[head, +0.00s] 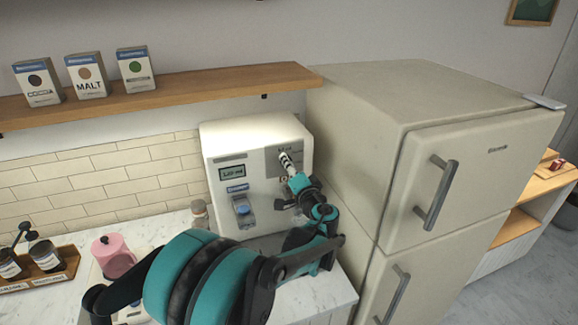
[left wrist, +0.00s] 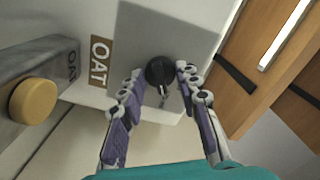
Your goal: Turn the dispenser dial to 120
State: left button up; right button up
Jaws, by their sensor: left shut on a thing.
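The white dispenser (head: 225,140) stands on the counter against the tiled wall, with a small display (head: 232,171) whose digits are tiny and look like 120 ml. Its black dial (left wrist: 158,71) sits on a grey panel in the left wrist view, with the pale pointer toward the bottom of that picture. My left gripper (head: 286,158) is at this panel, with one finger on each side of the dial, shut on it. In the head view the gripper hides the dial. My right gripper is not in view.
A blue-knobbed dispensing part (head: 242,207) is on the dispenser front. A yellow button (left wrist: 33,101) and an OAT label (left wrist: 101,62) show in the left wrist view. The fridge (head: 380,130) stands close on the right. A wooden shelf (head: 200,88) with boxes is above. A pink container (head: 113,257) stands at left.

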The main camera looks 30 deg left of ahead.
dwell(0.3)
pick_arm(q)
jog(key=o, duration=1.2)
jog(key=shift+c, duration=0.2)
jog(key=v, duration=1.2)
jog(key=shift+f, duration=0.1)
